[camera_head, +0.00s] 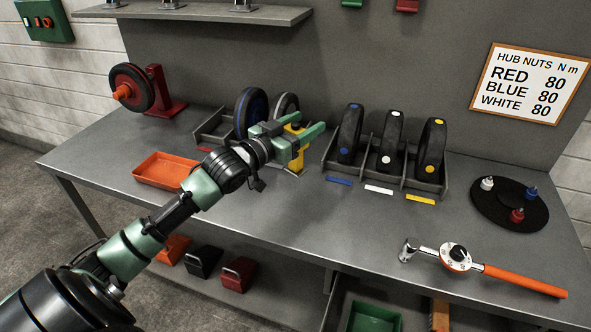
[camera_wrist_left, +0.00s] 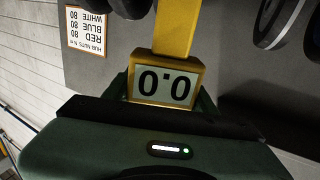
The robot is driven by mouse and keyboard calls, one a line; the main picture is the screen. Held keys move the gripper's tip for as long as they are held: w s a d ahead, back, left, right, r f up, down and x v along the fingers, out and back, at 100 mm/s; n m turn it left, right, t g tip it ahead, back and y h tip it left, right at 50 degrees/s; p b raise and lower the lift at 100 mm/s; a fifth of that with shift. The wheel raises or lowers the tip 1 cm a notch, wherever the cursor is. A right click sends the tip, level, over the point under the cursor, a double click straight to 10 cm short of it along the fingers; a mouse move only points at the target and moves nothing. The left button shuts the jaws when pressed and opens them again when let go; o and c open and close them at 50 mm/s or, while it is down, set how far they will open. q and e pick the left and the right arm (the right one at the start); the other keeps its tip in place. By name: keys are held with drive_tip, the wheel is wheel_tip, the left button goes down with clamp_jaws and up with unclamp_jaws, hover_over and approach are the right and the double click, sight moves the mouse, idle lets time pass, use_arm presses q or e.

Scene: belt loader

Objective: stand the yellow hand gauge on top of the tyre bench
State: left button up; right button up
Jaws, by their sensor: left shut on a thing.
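The yellow hand gauge (camera_head: 296,157) is upright or nearly so over the tyre bench (camera_head: 300,225), in front of the left wheel rack. My left gripper (camera_head: 298,143) is shut on the gauge, with its green fingers around the gauge's upper body. In the left wrist view the gauge's display (camera_wrist_left: 166,83) reads 0.0, upside down or nearly so, and its yellow body runs up out of the frame. My right gripper is not in view.
Wheel racks (camera_head: 412,182) with upright wheels stand on either side behind the gauge. An orange tray (camera_head: 165,170) lies to the left, beside a red wheel stand (camera_head: 165,92). A torque wrench (camera_head: 480,268) and a black nut disc (camera_head: 508,215) lie to the right. The front middle is clear.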

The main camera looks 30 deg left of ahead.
use_arm(q)
wheel_tip(320, 180, down, 13)
idle(0.4)
drive_tip(key=o, duration=1.5)
drive_tip(key=shift+f, duration=0.1)
drive_tip(key=shift+o, duration=0.2)
drive_tip(key=s+a, duration=0.2)
drive_tip(key=s, duration=1)
drive_tip(key=shift+b, duration=0.3)
